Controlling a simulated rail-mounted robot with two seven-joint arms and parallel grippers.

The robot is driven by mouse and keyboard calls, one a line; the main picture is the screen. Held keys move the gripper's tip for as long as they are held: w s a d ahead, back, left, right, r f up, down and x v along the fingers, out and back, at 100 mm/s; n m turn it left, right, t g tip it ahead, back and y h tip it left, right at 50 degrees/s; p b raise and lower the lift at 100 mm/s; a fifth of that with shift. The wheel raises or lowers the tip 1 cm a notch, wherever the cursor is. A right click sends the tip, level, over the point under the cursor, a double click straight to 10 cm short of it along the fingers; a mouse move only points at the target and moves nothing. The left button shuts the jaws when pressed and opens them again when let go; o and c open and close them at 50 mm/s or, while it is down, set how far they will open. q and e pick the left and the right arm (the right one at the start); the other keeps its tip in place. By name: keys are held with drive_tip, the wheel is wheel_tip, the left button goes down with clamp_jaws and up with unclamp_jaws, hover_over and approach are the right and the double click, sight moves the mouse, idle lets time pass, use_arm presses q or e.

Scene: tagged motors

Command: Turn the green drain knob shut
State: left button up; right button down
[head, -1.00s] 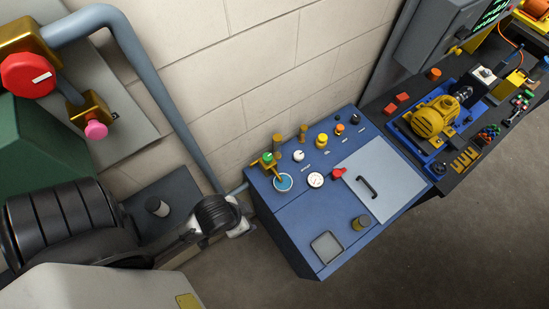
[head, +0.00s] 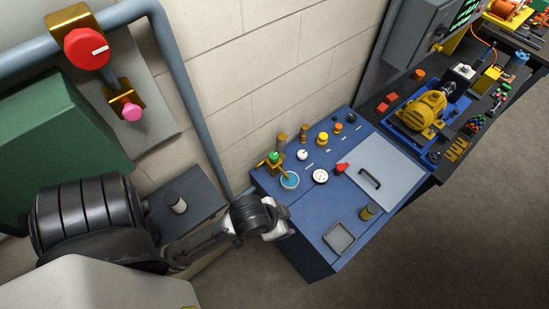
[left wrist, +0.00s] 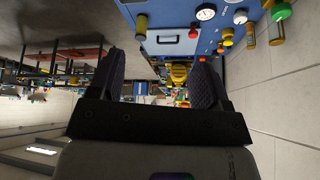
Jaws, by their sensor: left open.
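The green drain knob (head: 273,157) sits on a brass valve fitting at the back left of the blue cabinet top (head: 315,215), above a small round basin with blue contents (head: 289,181). The knob also shows at the upper right of the left wrist view (left wrist: 281,11). My left gripper (head: 286,232) is at the cabinet's left edge, in front of the knob and apart from it. In the left wrist view its two dark fingers (left wrist: 158,82) stand wide apart with nothing between them. My right gripper is not in view.
Next to the knob stand a white gauge (head: 320,176), a white knob (head: 302,155), a red handle (head: 342,168) and brass posts. A grey lid (head: 385,178) and a tray (head: 339,238) lie to the right. A pipe (head: 190,100) runs down the wall behind.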

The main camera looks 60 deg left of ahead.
use_arm(q)
drive_tip(key=w+a+r+n+t+y+b, duration=0.1)
drive_tip(key=w+a+r+t, duration=0.15)
drive_tip(key=w, duration=0.35)
drive_tip(key=w+a+r+n+t+b, duration=0.1)
drive_tip(key=w+a+r+n, duration=0.15)
drive_tip(key=w+r, duration=0.2)
drive_tip(key=n+g+y+b, duration=0.2)
drive_tip(key=n+g+y, duration=0.1)
drive_tip(key=n+g, duration=0.55)
hover_over(274, 156)
drive_tip(key=s+d, duration=0.3)
drive_tip(key=d, duration=0.1)
wheel_tip(274, 156, down, 16)
drive_tip(key=n+t, duration=0.1)
drive_tip(key=n, duration=0.1)
drive_tip(key=x, duration=0.8)
drive_tip(key=p+x, duration=0.1)
drive_tip(key=x, duration=0.4)
drive_tip(key=shift+w+r, duration=0.1)
drive_tip(key=shift+w, duration=0.3)
drive_tip(key=shift+t, duration=0.3)
drive_tip(key=c, duration=0.9)
